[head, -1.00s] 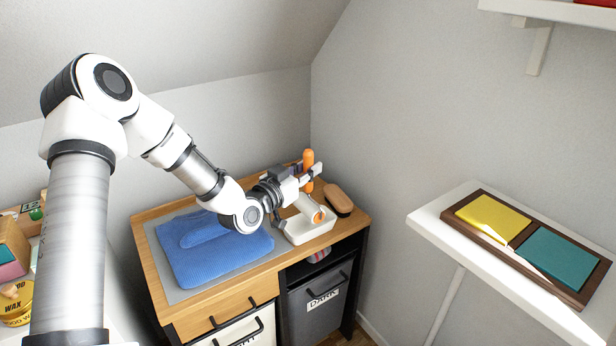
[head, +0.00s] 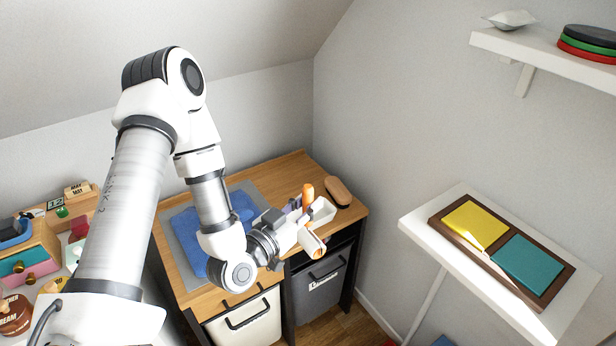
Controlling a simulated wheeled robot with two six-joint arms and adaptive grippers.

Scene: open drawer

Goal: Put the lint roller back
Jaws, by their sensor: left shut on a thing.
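The lint roller has an orange handle (head: 308,192) and a pale roll (head: 313,245) with an orange end. My left gripper (head: 304,222) is shut on it, between handle and roll. The handle points up and back, and the roll points down toward the front. The roller appears above the front right edge of the wooden cabinet top (head: 290,170). A white tray (head: 323,212) stands on that top just behind it, partly hidden by the gripper and roller. My right gripper is not in view.
A brown brush (head: 338,190) lies right of the tray. A blue folded cloth (head: 243,204) lies on a grey mat (head: 172,238). Below are a white bin (head: 250,325) and a grey bin (head: 318,290). A white ledge (head: 420,222) with a framed board is at right.

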